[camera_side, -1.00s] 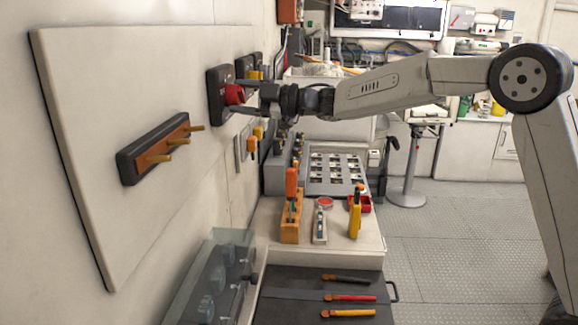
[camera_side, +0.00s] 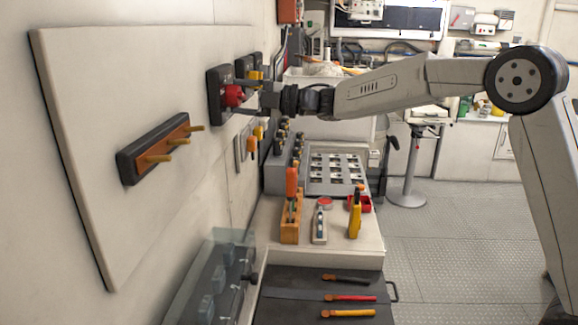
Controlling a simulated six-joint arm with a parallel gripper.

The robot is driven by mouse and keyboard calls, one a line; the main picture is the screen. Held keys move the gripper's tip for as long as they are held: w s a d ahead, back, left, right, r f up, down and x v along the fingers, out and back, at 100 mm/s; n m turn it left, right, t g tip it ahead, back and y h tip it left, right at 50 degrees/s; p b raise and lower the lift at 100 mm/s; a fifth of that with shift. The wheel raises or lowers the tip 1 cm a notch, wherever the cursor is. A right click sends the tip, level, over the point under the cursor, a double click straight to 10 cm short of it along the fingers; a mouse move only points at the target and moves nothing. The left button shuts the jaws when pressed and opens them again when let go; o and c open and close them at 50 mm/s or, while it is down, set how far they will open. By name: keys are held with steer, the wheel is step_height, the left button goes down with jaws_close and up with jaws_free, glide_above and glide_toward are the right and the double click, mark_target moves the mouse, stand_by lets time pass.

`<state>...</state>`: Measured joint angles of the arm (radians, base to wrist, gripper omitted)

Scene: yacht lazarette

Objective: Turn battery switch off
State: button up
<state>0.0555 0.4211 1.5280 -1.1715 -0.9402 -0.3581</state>
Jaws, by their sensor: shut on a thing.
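The battery switch (camera_side: 215,98) is a black box with a red knob (camera_side: 232,96), mounted on the white wall panel (camera_side: 100,90). My gripper (camera_side: 243,97) reaches it from the right, with one finger above and one below the red knob. It is shut on the knob. The knob's exact turn angle and any markings are hard to make out.
A black and copper bus bar (camera_side: 155,148) with several brass studs sits lower left on the panel. Another black switch (camera_side: 247,68) is just behind. Below are a bench (camera_side: 340,248) with tools and a dark mat (camera_side: 290,310) with several cables.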

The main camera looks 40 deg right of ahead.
steer(key=o, duration=1.2)
steer(key=shift+o, duration=0.2)
steer(key=v, duration=0.7)
steer(key=shift+s+d, duration=0.3)
steer(key=shift+d, duration=0.05)
steer(key=shift+f, duration=0.1)
